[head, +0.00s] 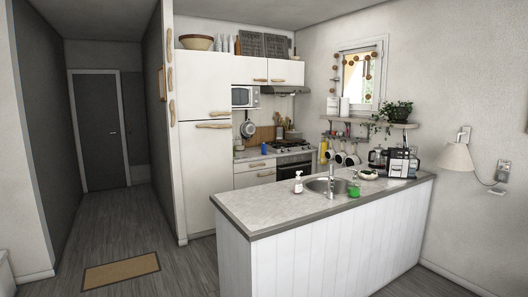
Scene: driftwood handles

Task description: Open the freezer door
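A tall white fridge-freezer unit stands at the left end of the kitchen, beside the hallway wall. It has an upper door (205,84) and a lower door (207,178), and both look shut. A driftwood handle (206,114) lies level near the bottom edge of the upper door. Another driftwood handle (213,126) lies just below it, at the top of the lower door. No label shows which door is the freezer's. Neither of my grippers is in view.
A white counter island (315,250) with a sink (328,186) stands in front of the kitchen at the right and hides part of the floor there. The grey wood floor (125,235) is open at the left. A brown mat (121,271) lies on it.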

